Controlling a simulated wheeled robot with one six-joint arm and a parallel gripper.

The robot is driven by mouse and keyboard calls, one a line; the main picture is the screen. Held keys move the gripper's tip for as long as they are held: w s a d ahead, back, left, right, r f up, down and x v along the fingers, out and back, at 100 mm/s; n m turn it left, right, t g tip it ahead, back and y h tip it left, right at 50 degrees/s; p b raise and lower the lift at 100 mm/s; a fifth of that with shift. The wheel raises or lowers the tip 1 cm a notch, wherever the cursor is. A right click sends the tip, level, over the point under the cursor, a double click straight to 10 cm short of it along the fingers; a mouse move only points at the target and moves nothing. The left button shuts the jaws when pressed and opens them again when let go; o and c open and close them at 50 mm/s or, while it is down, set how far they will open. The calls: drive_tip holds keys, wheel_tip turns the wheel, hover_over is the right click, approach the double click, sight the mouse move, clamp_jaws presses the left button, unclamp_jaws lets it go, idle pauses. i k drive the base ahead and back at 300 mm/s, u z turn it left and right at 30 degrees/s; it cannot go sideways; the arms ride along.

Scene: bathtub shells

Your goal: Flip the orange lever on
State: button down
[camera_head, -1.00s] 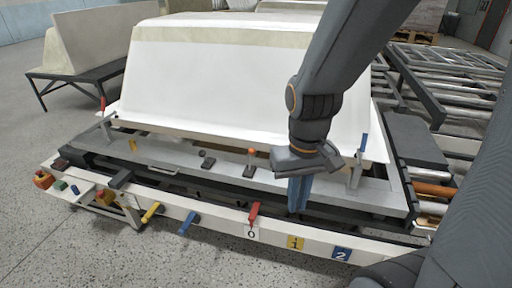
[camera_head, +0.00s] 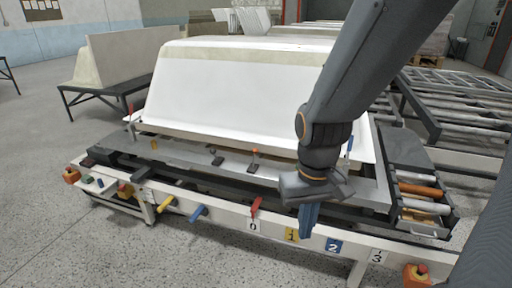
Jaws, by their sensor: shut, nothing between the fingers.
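A short lever with an orange knob (camera_head: 254,153) stands on a dark base on the grey top plate of the machine, near the middle. A smaller orange-yellow handle (camera_head: 153,144) shows farther left on the same plate. My gripper (camera_head: 308,225) points down in front of the machine's front rail, to the right of the orange-knobbed lever and apart from it. Its fingers are together and empty. Whether the lever is on or off is hard to tell at this size.
The white front rail carries a yellow lever (camera_head: 166,208), a blue lever (camera_head: 197,213), a red lever (camera_head: 256,205) and number plates. A white tub shell (camera_head: 225,95) stands behind. Orange button boxes sit at the rail's left end and at lower right. Grey floor in front is clear.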

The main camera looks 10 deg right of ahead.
sight(255, 150)
drive_tip(key=z, duration=0.35)
drive_tip(key=i, duration=1.35)
drive_tip(key=u, duration=0.55)
